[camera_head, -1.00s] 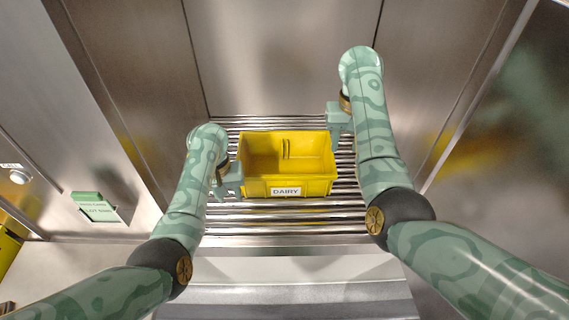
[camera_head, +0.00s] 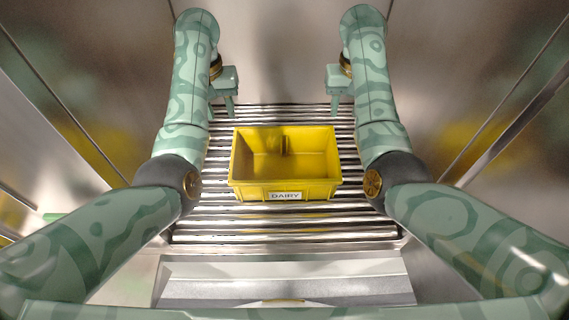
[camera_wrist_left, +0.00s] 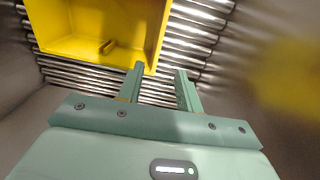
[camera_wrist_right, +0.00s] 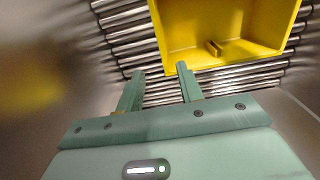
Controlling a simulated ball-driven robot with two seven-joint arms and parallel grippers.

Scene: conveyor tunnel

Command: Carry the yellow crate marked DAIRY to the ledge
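The yellow crate (camera_head: 285,190) marked DAIRY (camera_head: 285,196) sits upright on the metal rollers, with its label side towards me. It looks empty apart from a small upright divider inside. It also shows in the left wrist view (camera_wrist_left: 100,45) and the right wrist view (camera_wrist_right: 215,50). My left gripper (camera_head: 230,108) is open and empty, off the crate's far left corner. My right gripper (camera_head: 335,105) is open and empty, off the far right corner. Their fingers show apart in the left wrist view (camera_wrist_left: 160,70) and right wrist view (camera_wrist_right: 160,70). Neither visibly grips the crate.
The roller conveyor (camera_head: 285,235) runs beneath the crate, with bare rollers around it. Metal walls stand close on the left (camera_head: 90,110), right (camera_head: 470,100) and back (camera_head: 280,50). A grey metal surface (camera_head: 285,285) lies at the near edge.

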